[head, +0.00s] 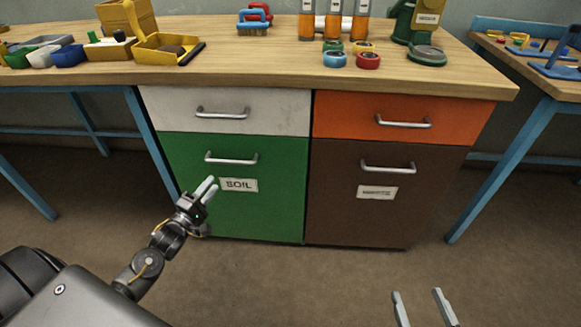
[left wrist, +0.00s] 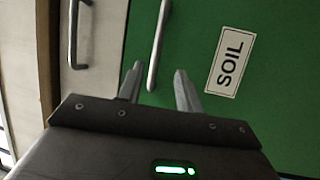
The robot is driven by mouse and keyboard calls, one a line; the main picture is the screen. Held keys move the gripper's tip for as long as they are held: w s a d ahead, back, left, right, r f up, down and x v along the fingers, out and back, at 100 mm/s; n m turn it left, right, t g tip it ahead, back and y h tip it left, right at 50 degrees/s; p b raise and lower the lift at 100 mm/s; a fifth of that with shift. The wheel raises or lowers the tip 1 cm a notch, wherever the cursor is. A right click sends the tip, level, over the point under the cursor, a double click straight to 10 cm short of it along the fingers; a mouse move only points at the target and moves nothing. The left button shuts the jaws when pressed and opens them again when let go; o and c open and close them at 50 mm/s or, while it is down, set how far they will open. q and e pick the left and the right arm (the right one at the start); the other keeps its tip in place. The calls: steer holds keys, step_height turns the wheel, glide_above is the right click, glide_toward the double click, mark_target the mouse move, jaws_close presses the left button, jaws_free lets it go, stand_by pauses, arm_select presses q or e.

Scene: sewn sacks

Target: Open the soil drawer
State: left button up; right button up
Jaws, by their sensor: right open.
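The soil drawer (head: 240,210) is a green front labelled SOIL, shut, low on the left of the cabinet. Its silver bar handle (head: 231,159) is near its top edge. My left gripper (head: 212,186) is open and empty, in front of the drawer, just below the handle's left end. In the left wrist view, one end of the handle (left wrist: 159,45) appears between my two spread fingers (left wrist: 158,75); contact cannot be told. The SOIL label (left wrist: 230,61) shows to the right. My right gripper (head: 422,300) is open and empty at the bottom, away from the cabinet.
A white drawer (head: 270,112) is above the green one. An orange drawer (head: 350,122) and a brown drawer (head: 340,210) are to the right, all shut. The wooden worktop (head: 270,75) holds trays and tools. The floor in front is clear.

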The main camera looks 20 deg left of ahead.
mark_target(230, 162)
arm_select(q)
steer(key=shift+w+d+r+b, duration=0.15)
steer(key=shift+w+r+b, duration=0.2)
steer(key=shift+w, duration=1.45)
steer(key=shift+w+d+r+b, duration=0.1)
steer(key=shift+w+r+b, duration=0.25)
steer(key=shift+w, duration=1.4)
steer(key=shift+w+d+r+b, duration=0.2)
steer(key=shift+w+r, duration=0.25)
steer(key=shift+w, duration=1.35)
arm_select(e)
step_height(230, 162, up, 7)
steer(key=s+a+n+t+y, duration=0.1)
steer(key=a+t+y, duration=0.1)
steer(key=t+y, duration=0.1)
steer(key=shift+s+a+t+y, duration=0.3)
steer(key=shift+a+y, duration=0.05)
steer(key=shift+y, duration=0.25)
arm_select(q)
steer(key=shift+a, duration=0.1)
jaws_close()
